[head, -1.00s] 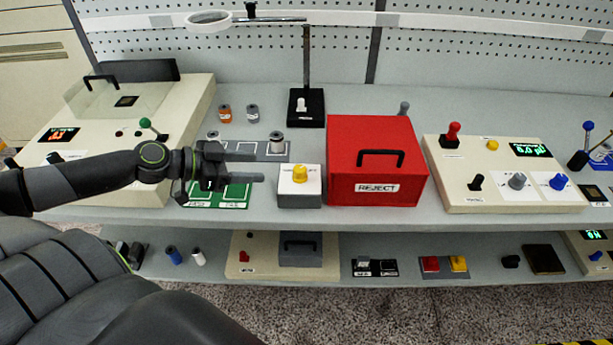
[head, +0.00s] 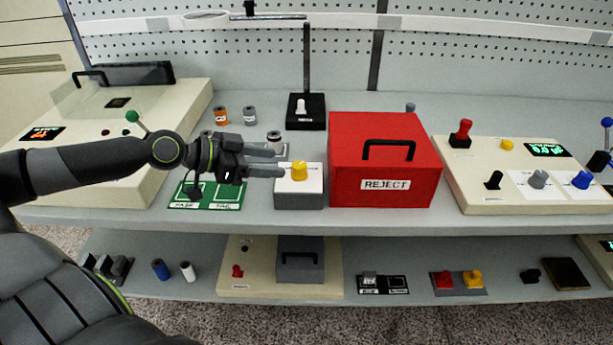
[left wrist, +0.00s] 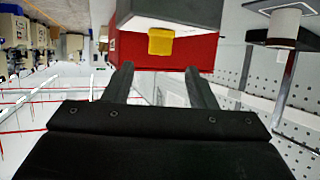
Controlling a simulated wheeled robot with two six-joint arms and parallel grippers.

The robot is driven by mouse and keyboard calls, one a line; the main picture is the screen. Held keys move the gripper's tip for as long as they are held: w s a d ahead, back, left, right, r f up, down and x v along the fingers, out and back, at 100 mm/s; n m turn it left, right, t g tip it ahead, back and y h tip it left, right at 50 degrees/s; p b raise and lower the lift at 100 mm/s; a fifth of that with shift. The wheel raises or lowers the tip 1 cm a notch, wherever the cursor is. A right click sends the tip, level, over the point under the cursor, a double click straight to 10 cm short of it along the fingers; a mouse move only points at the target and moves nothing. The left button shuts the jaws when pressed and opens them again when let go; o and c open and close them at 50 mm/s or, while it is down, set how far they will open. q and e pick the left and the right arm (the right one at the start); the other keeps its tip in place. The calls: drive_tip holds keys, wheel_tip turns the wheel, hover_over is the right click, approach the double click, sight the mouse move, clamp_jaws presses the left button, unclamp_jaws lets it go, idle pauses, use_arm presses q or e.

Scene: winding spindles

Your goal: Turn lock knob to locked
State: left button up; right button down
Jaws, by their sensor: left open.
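The yellow lock knob (head: 298,170) sits on top of a small grey box with a white top (head: 312,187), at the middle of the upper shelf. My left gripper (head: 279,162) is open and empty, with its fingers pointing right toward the knob. The fingertips are just left of the knob, and I see no grip on it. In the left wrist view the knob (left wrist: 160,42) shows just beyond and between the two open fingertips (left wrist: 160,68). The label beside the knob is too small to read. My right gripper is not in view.
A red REJECT box (head: 345,165) stands close to the right of the knob box. A green pass/fail mat (head: 223,204) lies under my left gripper. A black stand (head: 307,123) is behind. A cream control panel (head: 490,208) is at the right.

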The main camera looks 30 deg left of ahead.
sight(298, 165)
use_arm(q)
drive_tip(key=shift+w+d+f+b, duration=0.3)
drive_tip(key=shift+f+b, duration=0.15)
drive_tip(key=shift+b, duration=0.4)
drive_tip(key=shift+w+d+b, duration=0.2)
drive_tip(key=shift+b, duration=0.3)
drive_tip(key=b+x, duration=0.2)
drive_tip(key=b, duration=0.1)
drive_tip(key=shift+a+b, duration=0.1)
drive_tip(key=shift+b, duration=0.2)
drive_tip(key=shift+w, duration=0.25)
drive_tip(key=shift+b+x, duration=0.3)
drive_tip(key=shift+x, duration=2.4)
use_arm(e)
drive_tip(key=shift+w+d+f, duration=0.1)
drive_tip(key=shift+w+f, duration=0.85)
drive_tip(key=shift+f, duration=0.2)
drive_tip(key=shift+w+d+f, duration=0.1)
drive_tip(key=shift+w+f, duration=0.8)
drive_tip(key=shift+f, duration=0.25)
use_arm(q)
drive_tip(key=shift+r, duration=0.1)
drive_tip(key=shift+c, duration=0.2)
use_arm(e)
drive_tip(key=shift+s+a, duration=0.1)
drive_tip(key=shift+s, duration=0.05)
use_arm(q)
drive_tip(key=c, duration=0.9)
